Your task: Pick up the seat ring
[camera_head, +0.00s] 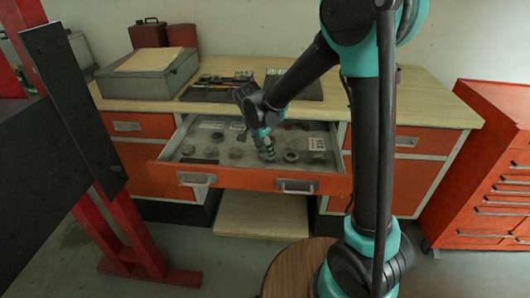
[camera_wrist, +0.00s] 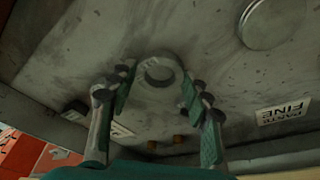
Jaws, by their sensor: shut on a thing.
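The seat ring (camera_wrist: 159,70) is a small, thick grey ring with a round hole. In the wrist view it sits between the fingertips of my gripper (camera_wrist: 159,78), one finger on each side. My gripper is shut on it. In the head view my gripper (camera_head: 267,152) reaches down into the open drawer (camera_head: 262,179). The held ring is too small and covered to make out clearly there. I cannot tell whether the ring still touches the drawer floor.
A dark round part (camera_head: 291,156) lies close right of my gripper, and other discs lie to the left. A large disc (camera_wrist: 272,22) and a label card (camera_wrist: 283,112) show in the wrist view. The workbench top (camera_head: 425,98) overhangs the drawer's back.

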